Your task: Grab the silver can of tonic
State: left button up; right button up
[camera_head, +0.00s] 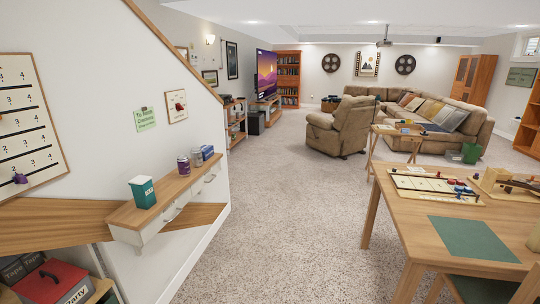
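On the narrow wooden wall shelf (165,199) at the left stand two small cans close together. The nearer one is a purple can (183,166). Just behind and right of it is a silver-grey can (196,158). Both stand upright; their labels are too small to read, so I cannot confirm which one says tonic. Neither of my grippers is in view.
A wooden table (387,187) with board games stands at the right. Open carpet (280,220) lies between shelf and table.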

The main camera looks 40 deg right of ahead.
aim_at(197, 156)
jog(key=z, duration=0.55)
jog(key=i+l+u, duration=0.3)
jog(key=i+l, duration=1)
